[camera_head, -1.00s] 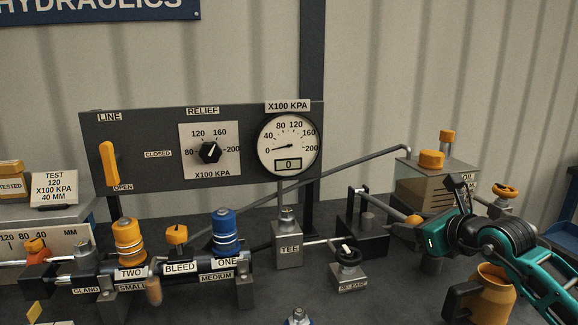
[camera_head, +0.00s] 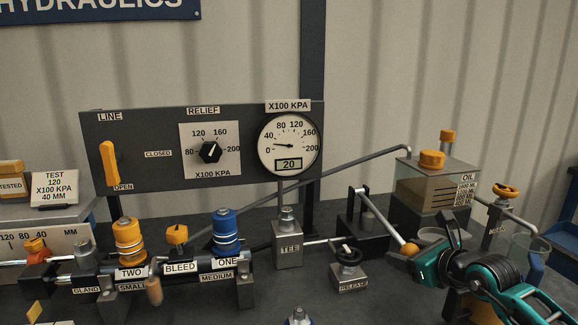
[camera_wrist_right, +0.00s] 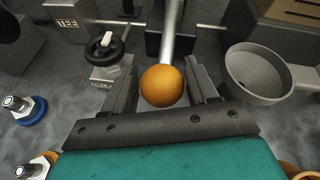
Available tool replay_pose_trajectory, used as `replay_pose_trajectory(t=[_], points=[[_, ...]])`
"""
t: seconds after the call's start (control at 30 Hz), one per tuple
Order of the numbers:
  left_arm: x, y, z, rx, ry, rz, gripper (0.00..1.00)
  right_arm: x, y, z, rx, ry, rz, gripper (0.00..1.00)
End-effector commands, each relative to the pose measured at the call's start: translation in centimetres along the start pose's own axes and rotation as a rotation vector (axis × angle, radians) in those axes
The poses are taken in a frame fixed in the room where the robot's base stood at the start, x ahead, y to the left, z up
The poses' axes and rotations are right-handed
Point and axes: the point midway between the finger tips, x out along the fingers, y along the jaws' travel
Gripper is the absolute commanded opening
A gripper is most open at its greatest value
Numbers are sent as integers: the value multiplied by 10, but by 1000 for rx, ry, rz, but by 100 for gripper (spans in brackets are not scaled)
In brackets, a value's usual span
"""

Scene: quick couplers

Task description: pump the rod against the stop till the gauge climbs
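The pump lever (camera_head: 380,215) slopes down to the right from the dark pump block and ends in an orange ball knob (camera_head: 409,249). My right gripper (camera_head: 417,259) is at the knob. At far left the cylinder rod (camera_head: 62,259) runs toward a dark block (camera_head: 38,276) beside the scale (camera_head: 60,241). Contact there is unclear. My left gripper is not in view.
The release valve (camera_head: 348,272) stands left of the knob, the tee (camera_head: 288,245) farther left. The oil tank (camera_head: 432,188) is behind my right gripper. A grey cup (camera_wrist_right: 258,73) is close to the right finger. My right arm partly hides an orange jug (camera_head: 490,308).

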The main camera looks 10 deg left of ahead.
Motion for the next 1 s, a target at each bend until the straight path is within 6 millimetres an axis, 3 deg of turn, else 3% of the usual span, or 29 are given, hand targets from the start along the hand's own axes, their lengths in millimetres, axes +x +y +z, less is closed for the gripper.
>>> replay_pose_trajectory(t=[0.2,0.47,1.0], points=[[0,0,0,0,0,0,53,0,-1,2,0,-3,-3,78],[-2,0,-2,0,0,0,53,-3,-2,3,0,-4,-4,78],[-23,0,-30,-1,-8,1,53,-56,-2,3,-1,-3,-4,78]])
